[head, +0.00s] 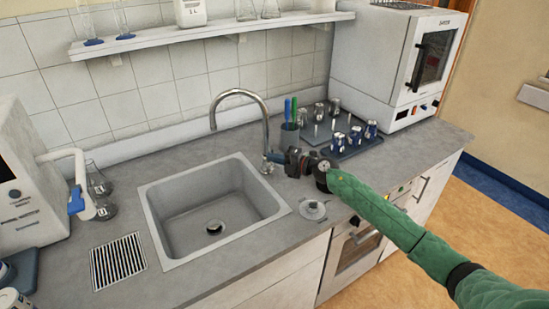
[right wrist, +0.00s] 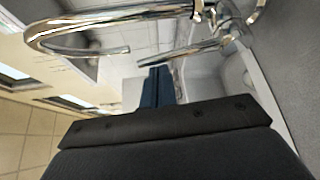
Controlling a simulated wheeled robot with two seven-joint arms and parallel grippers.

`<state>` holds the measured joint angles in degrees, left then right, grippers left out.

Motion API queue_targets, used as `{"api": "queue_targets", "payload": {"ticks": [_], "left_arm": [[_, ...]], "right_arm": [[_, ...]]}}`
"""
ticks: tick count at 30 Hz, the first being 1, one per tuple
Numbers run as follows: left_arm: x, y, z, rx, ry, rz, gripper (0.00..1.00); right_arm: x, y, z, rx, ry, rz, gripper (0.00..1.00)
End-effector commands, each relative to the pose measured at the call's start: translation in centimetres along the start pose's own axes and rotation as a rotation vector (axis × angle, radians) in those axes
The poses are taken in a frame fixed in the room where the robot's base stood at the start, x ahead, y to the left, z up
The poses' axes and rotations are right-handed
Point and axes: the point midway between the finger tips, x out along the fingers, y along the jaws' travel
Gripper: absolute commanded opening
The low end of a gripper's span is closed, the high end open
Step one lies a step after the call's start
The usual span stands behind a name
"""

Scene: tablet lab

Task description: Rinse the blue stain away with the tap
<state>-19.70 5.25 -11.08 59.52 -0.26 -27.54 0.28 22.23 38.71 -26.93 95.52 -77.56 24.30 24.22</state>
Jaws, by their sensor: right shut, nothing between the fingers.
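The chrome tap (head: 240,93) arches over the grey sink (head: 180,205) at its back right. No water shows under its spout. I cannot make out a blue stain in the basin, where the dark drain (head: 214,227) shows. My right gripper (head: 272,158) is shut and empty, its blue fingertips close to the tap's base. In the right wrist view the shut fingers (right wrist: 157,85) point toward the tap's lever (right wrist: 190,50), with the curved spout (right wrist: 110,14) above. I cannot tell whether the fingertips touch the lever. My left gripper is not in view.
A cup with blue and green pens (head: 290,125) stands behind my right gripper. A tray with small cans (head: 350,147) and a white oven (head: 395,60) are to the right. A shelf (head: 200,38) runs above.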

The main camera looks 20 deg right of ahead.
Motion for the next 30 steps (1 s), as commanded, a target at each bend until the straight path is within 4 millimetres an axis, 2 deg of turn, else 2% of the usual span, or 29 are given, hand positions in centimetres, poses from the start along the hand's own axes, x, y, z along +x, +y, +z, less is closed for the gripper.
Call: {"api": "queue_targets", "payload": {"ticks": [9,15,30], "left_arm": [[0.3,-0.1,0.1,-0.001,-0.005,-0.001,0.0],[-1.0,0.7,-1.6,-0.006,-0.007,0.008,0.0],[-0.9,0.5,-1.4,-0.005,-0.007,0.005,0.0]], "right_arm": [[-0.1,-0.2,0.1,0.015,0.0,0.008,0.0],[-0.5,-0.1,0.8,0.076,-0.001,0.045,0.0],[-0.8,0.0,1.3,0.077,0.0,0.045,0.0]]}}
